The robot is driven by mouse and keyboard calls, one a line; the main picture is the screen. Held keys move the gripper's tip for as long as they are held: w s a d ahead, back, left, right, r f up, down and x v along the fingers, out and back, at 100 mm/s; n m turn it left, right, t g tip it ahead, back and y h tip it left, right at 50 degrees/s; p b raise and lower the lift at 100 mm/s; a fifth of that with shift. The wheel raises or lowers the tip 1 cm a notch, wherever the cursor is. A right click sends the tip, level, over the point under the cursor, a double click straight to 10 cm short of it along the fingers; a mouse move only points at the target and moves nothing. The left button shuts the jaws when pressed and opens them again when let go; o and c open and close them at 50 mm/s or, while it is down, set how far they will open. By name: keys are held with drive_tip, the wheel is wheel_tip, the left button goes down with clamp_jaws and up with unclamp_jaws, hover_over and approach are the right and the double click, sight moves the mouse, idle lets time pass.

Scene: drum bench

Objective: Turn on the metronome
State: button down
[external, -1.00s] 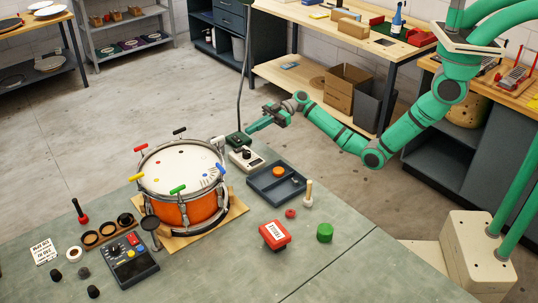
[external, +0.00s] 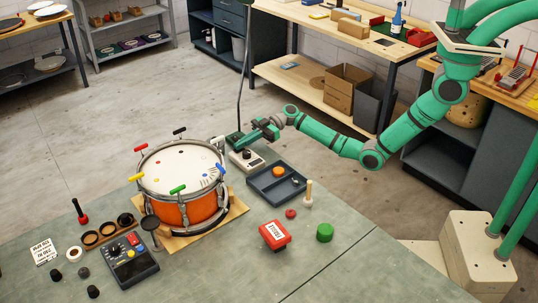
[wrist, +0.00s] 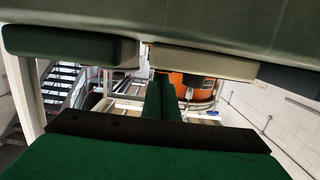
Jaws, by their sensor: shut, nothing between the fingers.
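The likely metronome is a beige box with a black knob (external: 247,160), on the bench's back edge beside the drum. I cannot read any label or see whether it is on. My gripper (external: 238,146) is shut and empty, close above the box's back left part; I cannot tell whether it touches. In the wrist view, the shut green fingers (wrist: 158,76) point to the gap between the beige box (wrist: 205,62) and a dark green box (wrist: 75,45). The wrist picture appears upside down, with the bench surface on top.
An orange drum (external: 187,207) with coloured-handled keys stands left of the beige box. A dark tray (external: 277,193) lies right of it. A thin lamp stem (external: 240,98) rises behind. A dark panel with knobs (external: 130,262) is at front left. The right front bench is clear.

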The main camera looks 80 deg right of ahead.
drive_tip(key=shift+a+f, duration=0.1)
drive_tip(key=shift+f, duration=0.15)
drive_tip(key=r, duration=0.4)
drive_tip(key=shift+w+a, duration=0.15)
drive_tip(key=shift+w, duration=0.1)
drive_tip(key=s+d+r, duration=0.3)
drive_tip(key=s+d, duration=0.3)
drive_tip(key=shift+s+d+r, duration=0.3)
drive_tip(key=shift+s, duration=0.05)
drive_tip(key=shift+f, duration=0.1)
